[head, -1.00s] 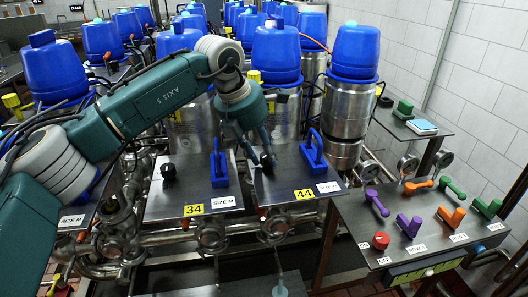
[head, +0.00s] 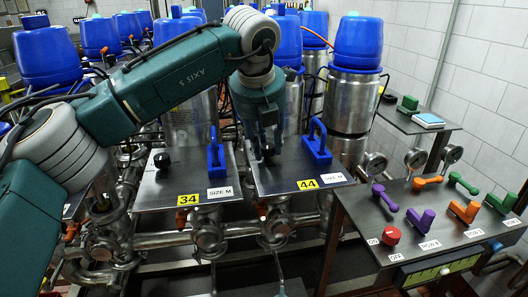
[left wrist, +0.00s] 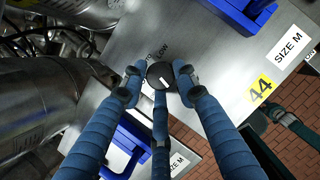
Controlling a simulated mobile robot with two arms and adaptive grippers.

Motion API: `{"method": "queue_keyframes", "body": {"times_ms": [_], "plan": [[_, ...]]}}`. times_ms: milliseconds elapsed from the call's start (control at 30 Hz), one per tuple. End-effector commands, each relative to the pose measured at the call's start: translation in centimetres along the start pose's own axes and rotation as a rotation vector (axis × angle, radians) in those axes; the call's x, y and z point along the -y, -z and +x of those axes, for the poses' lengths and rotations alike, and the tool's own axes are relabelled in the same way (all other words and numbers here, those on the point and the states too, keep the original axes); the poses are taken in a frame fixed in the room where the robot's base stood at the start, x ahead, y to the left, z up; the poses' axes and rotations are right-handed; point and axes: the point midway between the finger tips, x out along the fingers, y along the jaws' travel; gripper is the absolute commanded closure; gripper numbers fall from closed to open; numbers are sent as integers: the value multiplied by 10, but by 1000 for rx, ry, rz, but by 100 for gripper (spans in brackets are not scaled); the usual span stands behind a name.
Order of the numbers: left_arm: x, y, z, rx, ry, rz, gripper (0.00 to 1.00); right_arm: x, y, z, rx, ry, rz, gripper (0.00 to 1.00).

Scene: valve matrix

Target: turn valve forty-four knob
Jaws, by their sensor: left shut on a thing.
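The valve forty-four panel (head: 292,182) is a grey metal plate with a yellow 44 label (head: 308,184) and a blue handle (head: 317,143). Its black round knob (head: 267,150) is at the panel's left side, partly hidden by my fingers. My left gripper (head: 262,140) comes down over the knob from above. In the left wrist view the knob (left wrist: 160,75) sits between the fingertips of my left gripper (left wrist: 160,82), with fingers on both sides and one below. The gripper is shut on it. My right gripper is not in view.
The valve thirty-four panel (head: 155,193), with its own black knob (head: 162,160) and blue handle (head: 215,160), lies to the left. A side table (head: 365,225) with colored handles stands at the right. Steel tanks with blue tops stand behind; pipes run below.

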Motion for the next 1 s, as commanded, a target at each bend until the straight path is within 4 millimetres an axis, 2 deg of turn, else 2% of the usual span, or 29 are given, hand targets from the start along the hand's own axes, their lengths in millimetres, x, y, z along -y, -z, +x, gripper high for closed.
{"method": "queue_keyframes", "body": {"times_ms": [33, 400, 967, 1000], "plan": [[3, -5, -4, 21, -5, -31, 96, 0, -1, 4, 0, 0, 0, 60], [3, -7, -6, 22, -67, -183, 96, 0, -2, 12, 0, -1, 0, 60], [1, -7, -7, 21, -78, -210, 96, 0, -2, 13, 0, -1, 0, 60], [1, -7, -7, 21, -78, -210, 62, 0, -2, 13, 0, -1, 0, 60]]}}
